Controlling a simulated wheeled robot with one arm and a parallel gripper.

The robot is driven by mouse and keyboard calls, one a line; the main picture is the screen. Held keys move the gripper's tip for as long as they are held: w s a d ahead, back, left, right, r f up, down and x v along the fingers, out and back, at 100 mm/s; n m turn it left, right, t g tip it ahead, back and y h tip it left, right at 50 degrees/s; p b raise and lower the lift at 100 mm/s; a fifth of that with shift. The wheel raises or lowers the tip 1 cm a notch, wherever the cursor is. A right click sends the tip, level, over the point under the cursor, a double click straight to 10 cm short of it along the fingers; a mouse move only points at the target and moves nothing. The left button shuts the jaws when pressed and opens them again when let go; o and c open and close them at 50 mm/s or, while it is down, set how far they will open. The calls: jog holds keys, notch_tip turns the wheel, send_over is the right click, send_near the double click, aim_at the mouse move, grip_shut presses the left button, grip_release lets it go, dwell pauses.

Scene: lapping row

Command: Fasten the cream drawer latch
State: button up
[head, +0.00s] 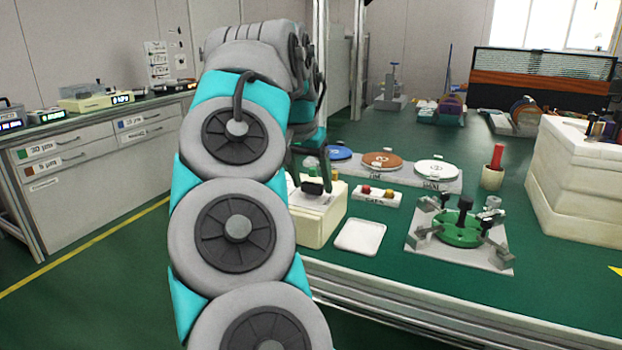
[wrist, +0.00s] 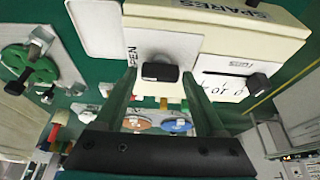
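The cream drawer box (wrist: 255,45) marked SPARES fills the upper part of the wrist view; in the head view the cream box (head: 318,222) stands at the bench's near edge, partly behind my arm. The latch's black knob (wrist: 160,71) sits on a pale plate (wrist: 165,44) with lettering that seems to read OPEN at its left. My gripper (wrist: 158,76) is open, its two green fingers either side of the knob, with gaps showing. Whether the tips reach past the knob is unclear. A second dark knob (wrist: 258,82) is on the box front, by a partly readable label.
A white tray (head: 360,237) lies right of the box, and a fixture with a green disc (head: 461,229) stands further right. Several coloured discs lie on a rack (head: 445,182) behind.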

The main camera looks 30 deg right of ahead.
jog(key=c, duration=1)
jog(key=shift+c, duration=0.2)
